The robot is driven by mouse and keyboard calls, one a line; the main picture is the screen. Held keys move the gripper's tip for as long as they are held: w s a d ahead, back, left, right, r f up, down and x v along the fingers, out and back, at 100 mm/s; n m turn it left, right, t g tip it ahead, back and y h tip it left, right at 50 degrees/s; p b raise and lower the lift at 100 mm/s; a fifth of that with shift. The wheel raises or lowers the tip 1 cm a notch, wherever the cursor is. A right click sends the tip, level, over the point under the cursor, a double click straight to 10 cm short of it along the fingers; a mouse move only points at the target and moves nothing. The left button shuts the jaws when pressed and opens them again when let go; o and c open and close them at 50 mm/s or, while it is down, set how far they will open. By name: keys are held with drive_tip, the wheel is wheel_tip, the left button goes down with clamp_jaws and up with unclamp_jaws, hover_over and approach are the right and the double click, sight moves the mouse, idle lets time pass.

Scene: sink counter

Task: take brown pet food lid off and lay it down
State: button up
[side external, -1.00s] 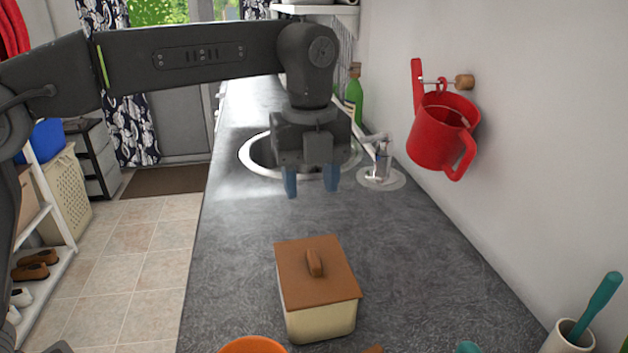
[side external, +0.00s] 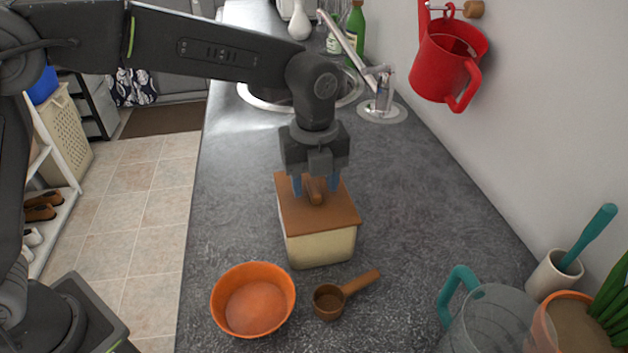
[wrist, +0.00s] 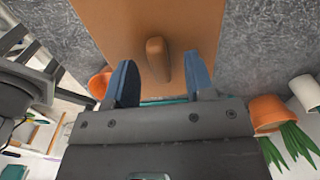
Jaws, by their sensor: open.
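The pet food box (side external: 322,247) is cream-coloured and stands on the counter with its brown lid (side external: 335,215) on top. The lid has a raised brown handle (side external: 315,190) in its middle. In the wrist view the lid (wrist: 118,25) fills the upper middle, with its handle (wrist: 158,60) near the fingers. My gripper (side external: 316,188) is over the lid, pointing down, its blue fingers open on either side of the handle. In the wrist view the gripper (wrist: 163,85) shows a gap on both sides of the handle. Whether the fingertips touch the lid is unclear.
An orange bowl (side external: 253,300) and a brown scoop (side external: 330,300) are in front of the box. A clear jug (side external: 490,320) with a teal handle and a plant pot (side external: 575,325) are at right front. The sink (side external: 262,97) is behind. Counter left and right of the box is clear.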

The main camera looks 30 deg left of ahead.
drive_tip(key=shift+f, duration=0.35)
drive_tip(key=shift+c, duration=0.4)
clamp_jaws()
